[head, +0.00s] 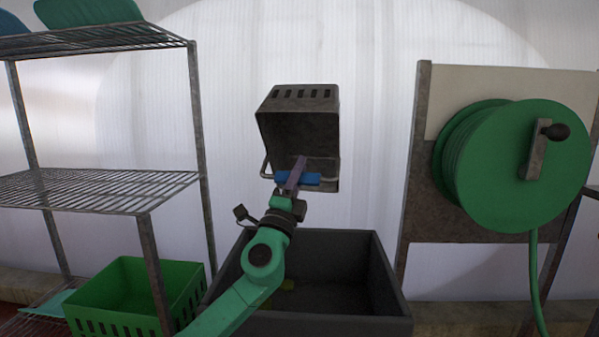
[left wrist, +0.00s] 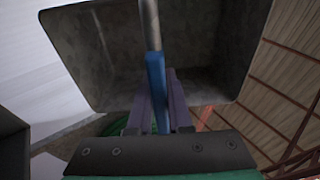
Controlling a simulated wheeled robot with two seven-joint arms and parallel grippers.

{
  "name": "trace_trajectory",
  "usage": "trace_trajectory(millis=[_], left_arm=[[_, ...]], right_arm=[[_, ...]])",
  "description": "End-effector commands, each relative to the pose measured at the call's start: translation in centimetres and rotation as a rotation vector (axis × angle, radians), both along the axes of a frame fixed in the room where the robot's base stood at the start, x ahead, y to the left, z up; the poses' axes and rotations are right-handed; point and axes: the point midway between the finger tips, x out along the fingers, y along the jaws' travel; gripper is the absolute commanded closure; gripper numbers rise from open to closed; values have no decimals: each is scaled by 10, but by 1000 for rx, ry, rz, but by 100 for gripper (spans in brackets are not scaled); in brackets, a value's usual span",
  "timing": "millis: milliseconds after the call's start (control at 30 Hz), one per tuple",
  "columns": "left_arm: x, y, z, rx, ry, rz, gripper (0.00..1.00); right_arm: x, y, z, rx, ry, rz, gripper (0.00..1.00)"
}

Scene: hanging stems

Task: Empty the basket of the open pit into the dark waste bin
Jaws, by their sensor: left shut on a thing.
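The pit basket (head: 298,104) is a grey metal box with slots, tipped on its side in the air above the dark waste bin (head: 345,238). Its open mouth faces me, and the inside that shows looks empty. It also fills the top of the left wrist view (left wrist: 210,45). My left gripper (head: 298,176) is shut on the blue grip (head: 312,179) of the basket's bar handle; its purple fingers lie on both sides of the grip in the left wrist view (left wrist: 160,100). A few yellow-green bits (head: 288,285) lie in the bin, partly hidden by my arm. My right gripper is out of view.
A wire shelf rack (head: 100,187) stands at the left, with a green slotted crate (head: 125,290) low beside the bin. A green hose reel (head: 515,165) on a panel stands at the right. A pale translucent wall is behind the basket.

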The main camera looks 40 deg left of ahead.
Motion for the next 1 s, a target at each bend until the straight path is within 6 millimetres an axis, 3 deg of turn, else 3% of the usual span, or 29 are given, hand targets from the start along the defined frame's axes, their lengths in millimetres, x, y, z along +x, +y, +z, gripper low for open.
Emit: trace_trajectory(millis=[333, 500, 667, 733, 867, 1000], left_arm=[[-1, 0, 2, 1, -3, 1, 100], [-1, 0, 26, 0, -5, 1, 100], [-1, 0, -3, 0, -2, 0, 100], [-1, 0, 1, 1, -3, 1, 100], [-1, 0, 26, 0, -5, -1, 100], [-1, 0, 0, -1, -4, 0, 100]], right_arm=[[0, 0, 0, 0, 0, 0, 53], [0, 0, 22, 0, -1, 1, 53], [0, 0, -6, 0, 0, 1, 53], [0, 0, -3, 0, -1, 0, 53], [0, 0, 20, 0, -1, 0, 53], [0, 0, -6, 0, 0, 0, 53]])
